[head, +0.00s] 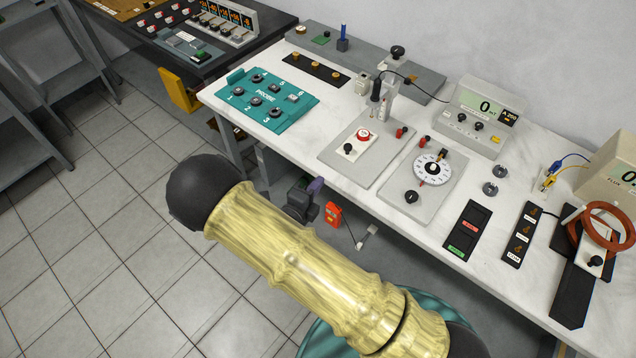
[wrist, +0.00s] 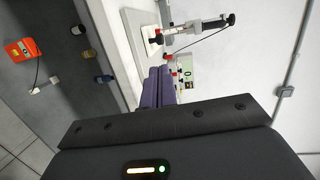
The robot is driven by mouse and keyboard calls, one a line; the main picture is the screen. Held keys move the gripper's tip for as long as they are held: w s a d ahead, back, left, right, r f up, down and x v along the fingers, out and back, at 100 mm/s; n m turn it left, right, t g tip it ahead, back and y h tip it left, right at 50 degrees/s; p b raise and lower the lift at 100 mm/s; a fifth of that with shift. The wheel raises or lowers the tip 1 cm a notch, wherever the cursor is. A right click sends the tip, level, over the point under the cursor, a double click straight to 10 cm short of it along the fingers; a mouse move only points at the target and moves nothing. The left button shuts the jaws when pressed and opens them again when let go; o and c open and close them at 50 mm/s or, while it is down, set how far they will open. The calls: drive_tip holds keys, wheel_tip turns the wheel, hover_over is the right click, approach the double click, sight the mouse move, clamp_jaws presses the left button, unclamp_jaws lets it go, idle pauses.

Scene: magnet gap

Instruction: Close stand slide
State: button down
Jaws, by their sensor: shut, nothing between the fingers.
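My gripper (head: 316,186) is below the bench's front edge, apart from these things. Its purple fingers (wrist: 159,86) are shut and empty.
The bench (head: 300,130) carries a teal probe panel (head: 262,98), a dial box (head: 425,180), a meter (head: 482,115) and small switch panels. An orange-red device (head: 333,214) is below the bench front. Tiled floor at left is clear.

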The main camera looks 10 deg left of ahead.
drive_tip(key=s+d+r+m+g+h, duration=0.25)
drive_tip(key=d+m+g, duration=0.45)
drive_tip(key=d+m, duration=0.4)
drive_tip(key=s+d+r+m+g+h, duration=0.1)
drive_tip(key=s+d+r+m+g, duration=0.25)
drive_tip(key=d+m+g, duration=0.65)
drive_tip(key=s+d+r+m+t+y, duration=0.1)
drive_tip(key=r+m+y, duration=0.3)
drive_tip(key=m, duration=1)
drive_tip(key=s+d+r+m+t+y, duration=0.2)
drive_tip(key=r+m+y, duration=0.3)
drive_tip(key=m, duration=1)
drive_tip(key=shift+s+d+r+t, duration=0.2)
drive_tip(key=shift+s+r+t, duration=0.35)
drive_tip(key=shift+s, duration=0.35)
drive_tip(key=shift+f, duration=0.1)
